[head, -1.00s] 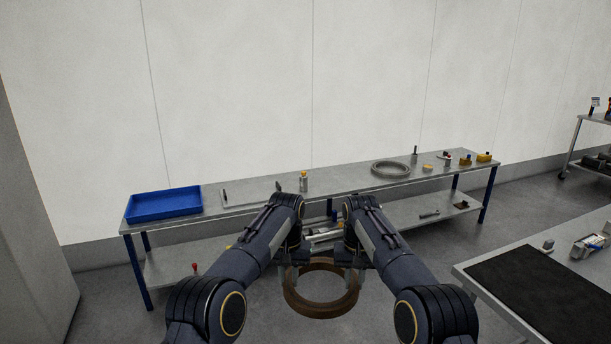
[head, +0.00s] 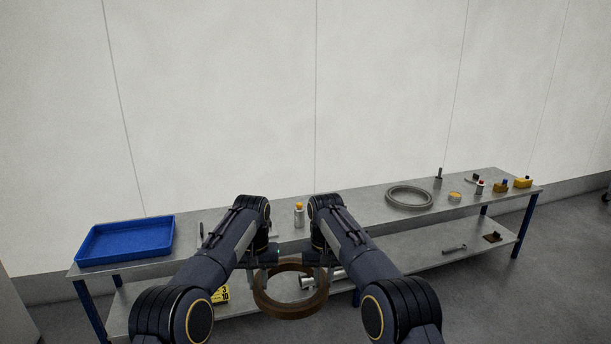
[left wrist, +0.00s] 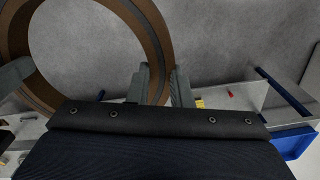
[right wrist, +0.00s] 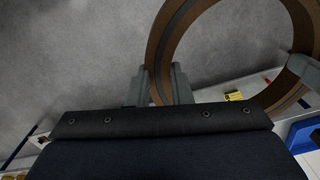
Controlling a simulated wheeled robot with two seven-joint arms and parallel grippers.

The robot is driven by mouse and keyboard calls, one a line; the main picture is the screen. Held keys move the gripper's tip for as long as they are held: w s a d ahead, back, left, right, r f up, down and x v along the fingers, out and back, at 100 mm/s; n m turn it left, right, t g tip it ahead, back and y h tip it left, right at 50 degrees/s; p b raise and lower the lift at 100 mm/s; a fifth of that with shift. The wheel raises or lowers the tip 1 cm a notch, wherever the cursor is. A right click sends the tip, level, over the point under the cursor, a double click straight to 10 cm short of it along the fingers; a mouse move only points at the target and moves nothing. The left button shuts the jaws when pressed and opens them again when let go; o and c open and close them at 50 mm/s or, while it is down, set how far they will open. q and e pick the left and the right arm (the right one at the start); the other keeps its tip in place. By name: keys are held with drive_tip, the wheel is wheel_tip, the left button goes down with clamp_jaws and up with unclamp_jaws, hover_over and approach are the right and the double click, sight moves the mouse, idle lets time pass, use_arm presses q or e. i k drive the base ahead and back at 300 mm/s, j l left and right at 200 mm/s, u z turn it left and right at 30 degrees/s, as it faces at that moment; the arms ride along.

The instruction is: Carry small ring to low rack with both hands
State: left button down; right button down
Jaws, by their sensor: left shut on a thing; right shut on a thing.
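The small ring (head: 291,311) is brown and held between my two arms, in front of the low rack. My left gripper (head: 262,262) is shut on its left side and my right gripper (head: 316,262) on its right side. In the left wrist view the ring (left wrist: 160,40) passes between the fingers of my left gripper (left wrist: 160,88). In the right wrist view the ring (right wrist: 165,35) runs between the fingers of my right gripper (right wrist: 163,85). The low rack (head: 350,208) is a long grey two-level bench with blue legs along the wall.
On the rack top are a blue tray (head: 127,240), a bottle (head: 299,215), a grey ring (head: 409,196) and several small parts at the right. The lower shelf holds metal cylinders (head: 320,279), a yellow number marker (head: 221,294) and a tool (head: 454,248). Bare top shows right of the bottle.

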sight(349, 206)
drive_tip(key=i+l, duration=0.3)
drive_tip(key=i, duration=0.25)
drive_tip(key=i+l, duration=0.3)
drive_tip(key=i, duration=0.2)
drive_tip(key=i+l, duration=0.3)
drive_tip(key=i, duration=0.25)
drive_tip(key=i+l, duration=0.25)
drive_tip(key=i, duration=0.3)
drive_tip(key=i+l, duration=0.3)
drive_tip(key=i, duration=0.25)
drive_tip(key=i+l, duration=0.3)
drive_tip(key=i, duration=0.2)
